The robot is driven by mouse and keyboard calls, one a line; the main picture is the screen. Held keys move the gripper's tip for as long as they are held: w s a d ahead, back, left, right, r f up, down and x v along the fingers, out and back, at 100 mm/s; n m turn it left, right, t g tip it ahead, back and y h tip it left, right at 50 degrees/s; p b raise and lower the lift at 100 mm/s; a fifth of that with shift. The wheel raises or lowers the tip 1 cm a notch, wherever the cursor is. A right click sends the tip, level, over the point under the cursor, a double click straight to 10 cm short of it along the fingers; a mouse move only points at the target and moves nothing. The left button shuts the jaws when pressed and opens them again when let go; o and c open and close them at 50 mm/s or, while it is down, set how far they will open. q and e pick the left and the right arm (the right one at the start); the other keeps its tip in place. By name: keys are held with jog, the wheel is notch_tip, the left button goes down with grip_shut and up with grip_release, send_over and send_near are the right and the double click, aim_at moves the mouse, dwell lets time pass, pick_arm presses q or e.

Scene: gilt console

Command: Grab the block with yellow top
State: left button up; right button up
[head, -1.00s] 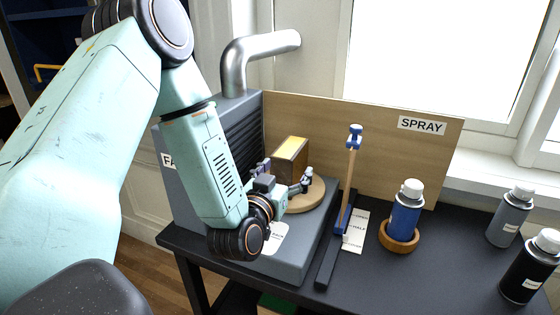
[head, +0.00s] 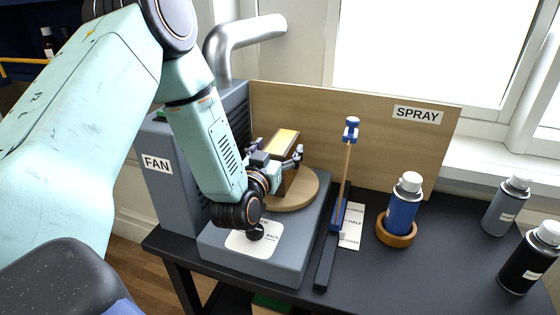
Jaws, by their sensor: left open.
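The block with the yellow top (head: 284,141) stands on a round wooden turntable (head: 304,196) on the grey booth base. My left gripper (head: 278,150) is open, with one finger to the left of the block and the other to its right. The gripper body hides the block's lower front. Whether the fingers touch the block I cannot tell. My right gripper is not in view.
A grey unit labelled FAN (head: 165,175) with a metal duct (head: 225,52) stands at the left. A blue-tipped upright lever (head: 347,170) is close on the right. A blue spray can (head: 403,205) sits in a wooden ring (head: 396,238); grey (head: 505,207) and black (head: 530,262) cans stand farther right.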

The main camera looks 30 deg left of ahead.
pick_arm(q)
jog(key=shift+w+a+f, duration=0.15)
jog(key=shift+w+a, duration=0.15)
jog(key=shift+w, duration=0.3)
jog(key=shift+w+a+f, duration=0.1)
jog(key=shift+w+a, duration=0.15)
jog(key=shift+w, duration=0.35)
jog(key=shift+w+d+r, duration=0.1)
jog(key=shift+d+r, duration=0.05)
jog(key=shift+d, duration=0.1)
jog(key=shift+d+r, duration=0.3)
jog(key=shift+d, duration=0.1)
jog(key=shift+a+f, duration=0.3)
jog(key=shift+a, duration=0.3)
jog(key=c, duration=0.4)
jog(key=shift+c, duration=0.7)
jog(key=shift+d+r, duration=0.2)
jog(key=shift+d, duration=0.25)
jog(key=c, duration=0.4)
jog(key=shift+a+f, duration=0.15)
jog(key=shift+a, duration=0.25)
jog(key=c, duration=0.6)
jog(key=shift+c, duration=0.9)
jog(key=shift+d+r, duration=0.2)
jog(key=shift+d, duration=0.05)
grip_shut()
